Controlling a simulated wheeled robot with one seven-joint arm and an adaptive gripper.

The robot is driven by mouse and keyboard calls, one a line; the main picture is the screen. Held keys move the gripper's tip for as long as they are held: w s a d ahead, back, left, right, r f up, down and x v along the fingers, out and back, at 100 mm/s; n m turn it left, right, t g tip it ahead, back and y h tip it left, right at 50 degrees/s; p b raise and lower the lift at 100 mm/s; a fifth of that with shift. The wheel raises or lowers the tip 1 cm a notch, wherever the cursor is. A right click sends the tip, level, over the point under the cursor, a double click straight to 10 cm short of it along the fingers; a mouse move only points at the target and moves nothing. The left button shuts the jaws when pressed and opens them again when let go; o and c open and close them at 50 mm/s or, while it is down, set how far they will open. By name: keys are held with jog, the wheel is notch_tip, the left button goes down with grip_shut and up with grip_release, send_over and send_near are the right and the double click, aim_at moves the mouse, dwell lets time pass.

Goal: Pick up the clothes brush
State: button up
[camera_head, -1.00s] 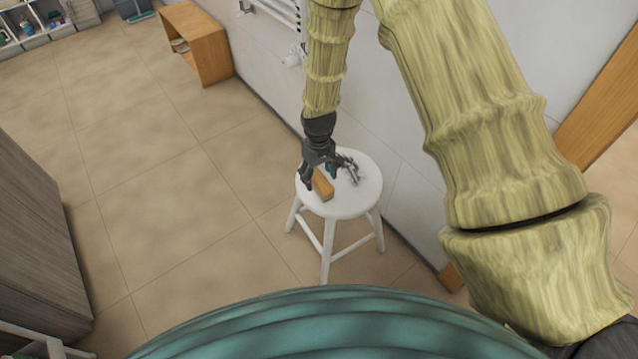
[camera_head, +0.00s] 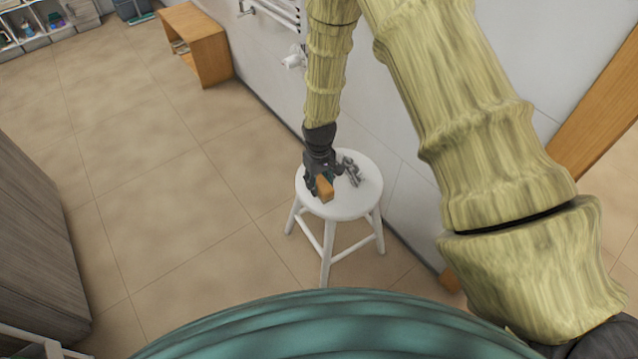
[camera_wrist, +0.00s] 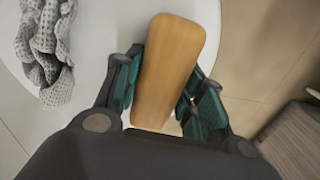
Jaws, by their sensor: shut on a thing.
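The clothes brush is a wooden block with an orange-brown back (camera_wrist: 172,62), and in the head view it shows at the stool's near-left part (camera_head: 325,188). My gripper (camera_wrist: 160,95) is shut on it, with one teal-padded finger on each long side. The head view shows my gripper (camera_head: 317,181) reaching down over the left part of the stool seat. The brush's underside and any bristles are hidden. I cannot tell whether the brush still touches the seat.
The round white stool (camera_head: 352,205) stands near the wall. A grey crumpled cloth-like thing (camera_head: 351,171) lies on the seat right of the brush, and the wrist view shows its knitted texture (camera_wrist: 44,50). A wooden open box (camera_head: 197,45) stands farther back. Floor left of the stool is clear.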

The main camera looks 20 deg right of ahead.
aim_at(319, 179)
jog(key=shift+r, duration=0.1)
notch_tip(319, 179, up, 4)
jog(key=shift+f+p, duration=0.1)
jog(key=shift+p, duration=0.25)
jog(key=s+a+r, duration=0.1)
jog(key=s, duration=1.5)
jog(key=shift+a+p, duration=0.25)
jog(key=shift+p, duration=0.1)
